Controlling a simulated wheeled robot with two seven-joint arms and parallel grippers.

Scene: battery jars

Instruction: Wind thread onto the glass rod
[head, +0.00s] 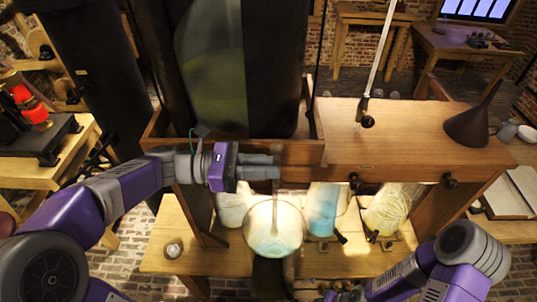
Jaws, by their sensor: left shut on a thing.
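My left gripper (277,168) reaches in from the left, in front of the wooden bench. It is shut on a thin upright rod (276,189), of which only a short, faint piece shows below the fingers. The rod hangs over a round glass jar (273,230) with pale greenish contents; I cannot tell whether its lower end is inside. I cannot make out any thread. My right arm comes in from the lower right, and its gripper (345,293) is small and partly cut off at the bottom edge, its fingers unclear.
More glass jars stand on the low wooden shelf (207,262): a blue one (322,210) and a yellowish one (385,210). The wooden bench (400,140) carries a dark funnel (476,122) and a slanted white rod (380,55). Large dark cylinders stand behind.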

